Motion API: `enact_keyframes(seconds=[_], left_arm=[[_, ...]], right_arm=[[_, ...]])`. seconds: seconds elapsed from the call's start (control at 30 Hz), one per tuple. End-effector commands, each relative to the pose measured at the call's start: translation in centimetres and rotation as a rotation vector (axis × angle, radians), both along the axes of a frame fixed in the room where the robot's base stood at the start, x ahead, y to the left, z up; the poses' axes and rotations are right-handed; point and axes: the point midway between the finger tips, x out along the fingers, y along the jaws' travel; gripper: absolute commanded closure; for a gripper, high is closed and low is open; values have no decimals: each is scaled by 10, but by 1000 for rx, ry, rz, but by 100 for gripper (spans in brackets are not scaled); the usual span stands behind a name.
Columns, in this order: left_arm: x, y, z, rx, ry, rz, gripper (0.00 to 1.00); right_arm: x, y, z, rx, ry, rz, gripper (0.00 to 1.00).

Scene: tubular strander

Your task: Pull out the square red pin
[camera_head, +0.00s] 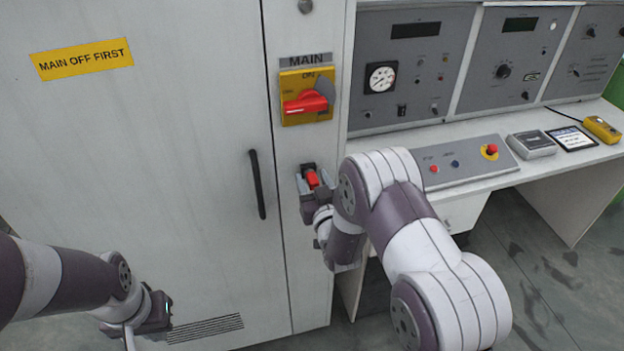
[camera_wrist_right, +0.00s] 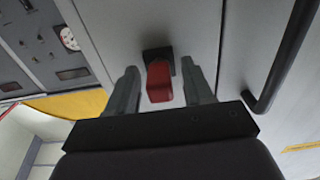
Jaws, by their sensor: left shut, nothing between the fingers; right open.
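The square red pin (camera_head: 312,179) sticks out of a small black socket on the cabinet's narrow panel, below the main switch. In the right wrist view the red pin (camera_wrist_right: 159,82) stands out from its black socket (camera_wrist_right: 158,56). My right gripper (camera_head: 316,188) is at the pin. Its two fingers (camera_wrist_right: 160,88) are open, one on each side of the pin, with a visible gap on both sides. My left gripper (camera_head: 160,311) is shut and empty, low in front of the cabinet door at lower left.
The red main switch (camera_head: 305,104) on its yellow plate is above the pin. A black door handle (camera_head: 257,184) is just left of it. A control desk (camera_head: 465,162) with buttons stands to the right. A yellow sign (camera_head: 82,59) is on the door.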

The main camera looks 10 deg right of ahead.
Motion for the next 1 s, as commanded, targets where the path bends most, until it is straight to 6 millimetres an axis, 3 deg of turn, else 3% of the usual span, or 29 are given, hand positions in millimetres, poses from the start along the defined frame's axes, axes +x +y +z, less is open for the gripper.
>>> enact_keyframes(seconds=[0.1,0.27,1.0], left_arm=[[0,0,0,0,0,0,100],[0,0,0,0,0,0,100],[0,0,4,0,0,0,100]], right_arm=[[0,0,0,0,0,0,49],[0,0,0,0,0,0,100],[-24,-1,0,0,1,0,100]])
